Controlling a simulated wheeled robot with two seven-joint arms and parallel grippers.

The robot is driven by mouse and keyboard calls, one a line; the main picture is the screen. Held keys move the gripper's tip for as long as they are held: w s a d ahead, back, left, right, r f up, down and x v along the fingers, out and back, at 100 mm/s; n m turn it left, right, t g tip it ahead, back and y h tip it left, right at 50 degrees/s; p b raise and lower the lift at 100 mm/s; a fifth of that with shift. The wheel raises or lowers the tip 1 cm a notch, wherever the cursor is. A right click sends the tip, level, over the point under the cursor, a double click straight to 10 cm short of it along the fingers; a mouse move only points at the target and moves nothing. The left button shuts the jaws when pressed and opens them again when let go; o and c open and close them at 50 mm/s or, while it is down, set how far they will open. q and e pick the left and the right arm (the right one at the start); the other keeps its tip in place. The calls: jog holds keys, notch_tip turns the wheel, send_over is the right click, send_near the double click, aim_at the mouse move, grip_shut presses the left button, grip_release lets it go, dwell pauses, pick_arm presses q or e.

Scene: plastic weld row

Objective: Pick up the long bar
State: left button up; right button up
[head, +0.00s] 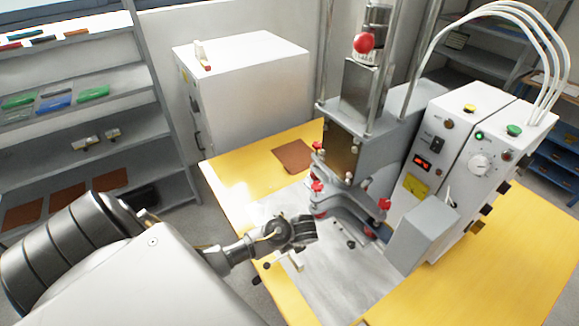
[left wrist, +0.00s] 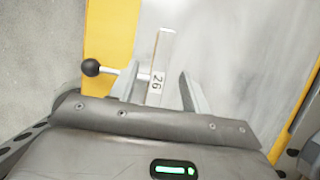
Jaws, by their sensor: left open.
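A narrow pale bar (left wrist: 164,55) with a "26" mark at its near end shows in the left wrist view, pointing away from me. My left gripper (left wrist: 160,84) is open, with one finger on each side of the bar's near end. A gap shows beside the bar, so it is not clamped. A black ball knob (left wrist: 91,67) on a short rod lies just left of the fingers. My right gripper is not in view.
The welding press (head: 360,120) with its white control box (head: 465,150) stands at the right on a yellow table (head: 240,155). A brown sheet (head: 294,156) lies behind. The metal plate (head: 345,285) is bare in front. Shelves (head: 75,90) stand at the left.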

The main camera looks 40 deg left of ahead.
pick_arm(q)
jog(key=x, duration=0.4)
jog(key=shift+a, duration=0.1)
jog(key=shift+r, duration=0.1)
grip_shut()
